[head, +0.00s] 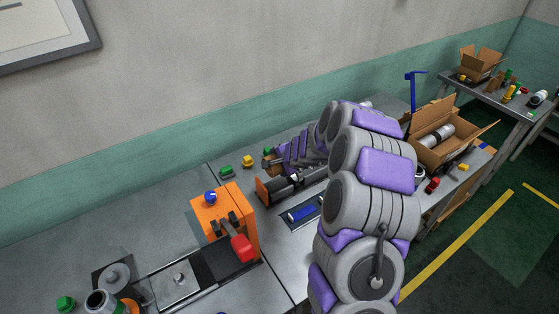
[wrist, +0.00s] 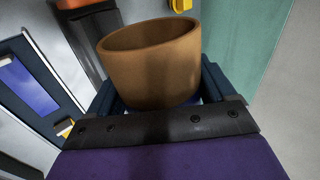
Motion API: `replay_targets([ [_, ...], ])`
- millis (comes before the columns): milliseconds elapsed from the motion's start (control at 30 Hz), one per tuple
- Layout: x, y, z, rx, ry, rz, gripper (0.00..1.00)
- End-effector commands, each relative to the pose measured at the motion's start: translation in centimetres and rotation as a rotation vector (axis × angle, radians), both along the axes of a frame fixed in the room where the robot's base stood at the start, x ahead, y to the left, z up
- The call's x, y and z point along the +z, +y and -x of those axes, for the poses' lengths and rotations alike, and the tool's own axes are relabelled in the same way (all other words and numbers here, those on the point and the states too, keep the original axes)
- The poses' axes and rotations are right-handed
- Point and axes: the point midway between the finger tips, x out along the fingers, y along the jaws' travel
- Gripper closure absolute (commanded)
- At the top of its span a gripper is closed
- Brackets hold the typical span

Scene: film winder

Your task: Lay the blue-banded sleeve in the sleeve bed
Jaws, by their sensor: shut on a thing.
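My gripper (wrist: 160,96) is shut on a brown, open-ended tube, the sleeve (wrist: 150,62). Its open end faces away from the wrist. A little blue shows at its lower edge between the fingers; the rest of the band is hidden. In the head view my gripper (head: 285,158) is over the back of the bench, partly hidden by my arm, with a small brown part of the sleeve (head: 268,163) at its left. A dark-framed blue recess (head: 303,212) lies in the bench nearer the front, also in the wrist view (wrist: 28,86). I cannot tell whether it is the sleeve bed.
A dark trough with an orange end (head: 262,190) lies between gripper and recess. An orange block with a red-knobbed lever (head: 224,220) stands left. Small green (head: 226,170) and yellow (head: 248,161) pieces lie behind. An open carton (head: 440,135) stands right.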

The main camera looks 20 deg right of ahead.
Motion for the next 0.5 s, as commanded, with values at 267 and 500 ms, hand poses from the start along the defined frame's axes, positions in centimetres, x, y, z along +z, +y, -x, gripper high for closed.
replay_targets([
  [267,0.2,-0.1,-0.7,-0.021,0.010,-0.047,0.46],
  [500,0.0,-0.8,-0.7,-0.026,0.013,-0.070,0.46],
])
